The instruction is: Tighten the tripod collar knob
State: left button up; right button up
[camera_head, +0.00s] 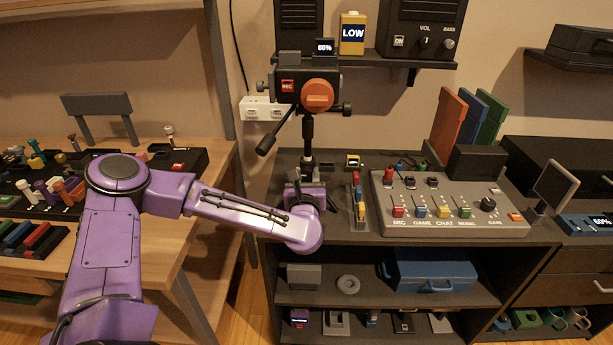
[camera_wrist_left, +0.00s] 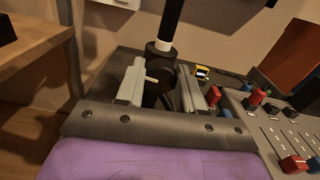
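The tripod (camera_head: 308,135) stands on the dark shelf top and carries a camera with a red REC label (camera_head: 288,86). In the left wrist view, its black collar (camera_wrist_left: 160,55) sits low on the column, with a small light pin, perhaps part of the knob (camera_wrist_left: 152,79), sticking out. My left gripper (camera_head: 302,180) is low at the tripod's collar. In the left wrist view, its two grey fingers (camera_wrist_left: 161,88) are apart, one on each side of the collar and pin, with a gap visible. The knob's full shape is hidden or too small to tell. My right gripper is not in view.
A mixer (camera_head: 440,205) with coloured sliders lies right of the tripod, with a small upright coloured item (camera_head: 358,200) between them. A wooden table (camera_head: 215,165) with trays of small parts is at left. The tripod's pan handle (camera_head: 270,140) sticks out above my gripper.

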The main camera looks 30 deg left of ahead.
pick_arm(q)
jog(key=shift+c, duration=1.3)
jog(key=shift+m, duration=0.3)
jog(key=m, duration=0.2)
jog(key=shift+m, duration=0.3)
jog(key=m, duration=0.3)
jog(key=shift+m, duration=0.3)
jog(key=m, duration=0.4)
jog(key=shift+d+m+p, duration=0.1)
jog(key=shift+m+p, duration=0.2)
jog(key=shift+p, duration=0.1)
jog(key=shift+f+m+p, duration=0.1)
jog(key=shift+m+p, duration=0.25)
jog(key=shift+m, duration=1.75)
